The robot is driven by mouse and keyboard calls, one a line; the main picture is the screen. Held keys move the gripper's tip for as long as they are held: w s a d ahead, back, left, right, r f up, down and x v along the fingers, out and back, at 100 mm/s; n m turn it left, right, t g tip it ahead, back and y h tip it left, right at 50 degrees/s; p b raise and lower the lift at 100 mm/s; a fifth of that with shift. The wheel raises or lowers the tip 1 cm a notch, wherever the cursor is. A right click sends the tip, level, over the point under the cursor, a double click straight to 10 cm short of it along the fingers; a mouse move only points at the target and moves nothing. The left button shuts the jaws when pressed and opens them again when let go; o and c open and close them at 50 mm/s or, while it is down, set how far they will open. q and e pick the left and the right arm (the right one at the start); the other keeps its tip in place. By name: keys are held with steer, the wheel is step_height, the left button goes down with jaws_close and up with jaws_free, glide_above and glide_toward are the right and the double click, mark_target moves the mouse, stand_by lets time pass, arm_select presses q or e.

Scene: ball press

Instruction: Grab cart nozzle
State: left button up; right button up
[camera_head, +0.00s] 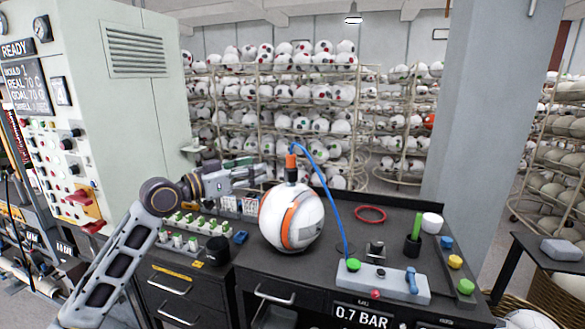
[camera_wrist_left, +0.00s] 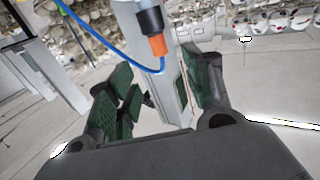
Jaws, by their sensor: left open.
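The nozzle (camera_head: 291,168) has an orange upper part and a black lower part. It stands upright on top of a white ball with orange and dark stripes (camera_head: 278,222), and a blue hose (camera_head: 322,182) runs from its top to a grey box. My left gripper (camera_head: 262,175) is open and empty, just left of the nozzle, with its fingers pointing towards it. In the left wrist view the nozzle (camera_wrist_left: 154,32) appears upside down beyond the green-padded fingers of my left gripper (camera_wrist_left: 163,85), not between them. My right gripper is out of view.
The ball rests on a dark cart top (camera_head: 350,235). Right of it are a red ring (camera_head: 370,214), a grey box with buttons (camera_head: 385,284) and a black cup with a green handle (camera_head: 413,240). Small green-topped parts (camera_head: 195,222) lie below my left arm. Ball racks stand behind.

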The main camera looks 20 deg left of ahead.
mark_target(287, 161)
arm_select(q)
steer(key=p+x, duration=0.2)
steer(key=x, duration=0.6)
steer(key=shift+w+d, duration=0.1)
steer(key=shift+w, duration=0.15)
steer(key=shift+w+d, duration=0.15)
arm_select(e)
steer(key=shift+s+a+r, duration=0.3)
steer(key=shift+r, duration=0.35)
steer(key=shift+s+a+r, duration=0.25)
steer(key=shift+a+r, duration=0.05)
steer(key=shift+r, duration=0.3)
arm_select(q)
steer(key=shift+p+x, duration=1)
steer(key=shift+x, duration=0.85)
steer(key=shift+w+d+f, duration=0.15)
steer(key=shift+w+d, duration=0.3)
steer(key=shift+w, duration=0.05)
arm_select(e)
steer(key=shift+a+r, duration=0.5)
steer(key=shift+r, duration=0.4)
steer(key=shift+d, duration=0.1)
